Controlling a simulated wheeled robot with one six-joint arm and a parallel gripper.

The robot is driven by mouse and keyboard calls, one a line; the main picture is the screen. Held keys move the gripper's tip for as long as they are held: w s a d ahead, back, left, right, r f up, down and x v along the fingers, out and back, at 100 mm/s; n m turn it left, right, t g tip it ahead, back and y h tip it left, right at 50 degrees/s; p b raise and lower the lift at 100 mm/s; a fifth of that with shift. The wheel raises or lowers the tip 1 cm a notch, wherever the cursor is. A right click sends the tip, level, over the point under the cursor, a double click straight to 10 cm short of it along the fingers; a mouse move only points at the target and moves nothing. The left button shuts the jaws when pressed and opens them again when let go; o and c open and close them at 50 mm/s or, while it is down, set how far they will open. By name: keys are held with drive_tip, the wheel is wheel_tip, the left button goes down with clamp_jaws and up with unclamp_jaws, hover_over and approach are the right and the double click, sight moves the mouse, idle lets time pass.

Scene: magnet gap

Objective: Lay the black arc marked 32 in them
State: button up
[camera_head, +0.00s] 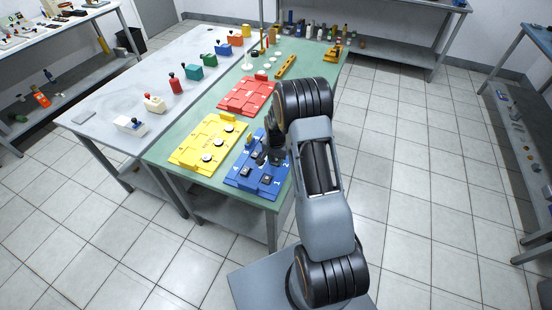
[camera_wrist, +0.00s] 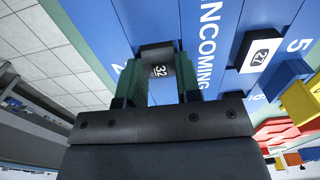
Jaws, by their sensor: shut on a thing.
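My gripper (camera_wrist: 160,78) is shut on the black arc marked 32 (camera_wrist: 158,57), held between its green fingers in the wrist view. The arc is over or on the blue board (camera_wrist: 105,28) lettered INCOMING; I cannot tell whether it touches the board. Another black piece marked 27 (camera_wrist: 262,50) sits on the blue board to the right, near the numbers 5 and 6. In the head view, my gripper (camera_head: 268,154) is over the blue board (camera_head: 282,170), and the arm hides part of that area.
A yellow board (camera_head: 190,150) with several round pieces and a red board (camera_head: 240,98) share the green table. Several coloured boxes with knobs, such as a red one (camera_head: 176,87), line the grey table to the left. Small items stand at the green table's far end.

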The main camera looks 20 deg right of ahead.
drive_tip(key=o, duration=0.9)
drive_tip(key=c, duration=0.5)
drive_tip(key=shift+o, duration=0.2)
drive_tip(key=shift+r+p, duration=1.3)
drive_tip(key=shift+r, duration=0.95)
